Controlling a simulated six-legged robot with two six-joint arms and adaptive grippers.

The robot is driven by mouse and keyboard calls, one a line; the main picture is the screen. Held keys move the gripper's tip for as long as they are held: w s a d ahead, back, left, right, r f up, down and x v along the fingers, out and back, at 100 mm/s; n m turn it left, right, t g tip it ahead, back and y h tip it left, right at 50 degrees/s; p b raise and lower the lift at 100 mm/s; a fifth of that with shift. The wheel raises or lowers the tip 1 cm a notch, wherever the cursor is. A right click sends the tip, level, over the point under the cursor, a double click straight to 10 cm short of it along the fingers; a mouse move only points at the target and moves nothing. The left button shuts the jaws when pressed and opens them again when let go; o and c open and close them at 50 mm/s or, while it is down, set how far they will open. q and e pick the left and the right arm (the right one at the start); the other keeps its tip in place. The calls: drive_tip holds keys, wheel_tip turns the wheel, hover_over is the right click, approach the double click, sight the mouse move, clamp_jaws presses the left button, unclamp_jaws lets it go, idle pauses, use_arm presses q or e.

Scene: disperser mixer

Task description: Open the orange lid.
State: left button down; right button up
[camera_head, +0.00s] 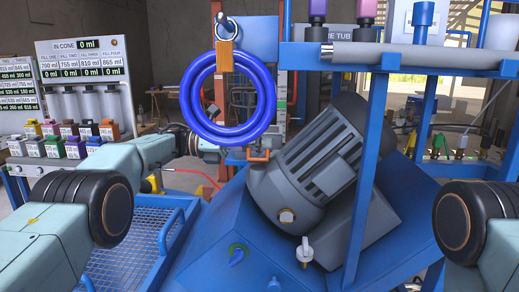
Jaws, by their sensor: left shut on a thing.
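A small orange handle-like part (259,155) shows at the upper left of the grey motor (315,160); I take it to be part of the orange lid. The lid's body cannot be made out. My left gripper (236,156) reaches in from the left, below the blue hose coil, and is shut with its tips at this orange part. The fingers are small and dark here, and the exact contact is partly hidden. My right gripper is out of view; only my right arm shows at the right edge.
A coiled blue hose (190,97) hangs from an orange strap (225,57) just above my left gripper. Blue frame posts (369,165) stand right of the motor. A blue mesh tray (128,250) lies lower left. A dispenser rack (85,85) stands behind at left.

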use_arm(q)
drive_tip(key=shift+d, duration=0.1)
idle(0.3)
drive_tip(key=c, duration=1.4)
unclamp_jaws()
drive_tip(key=shift+s+r, duration=0.1)
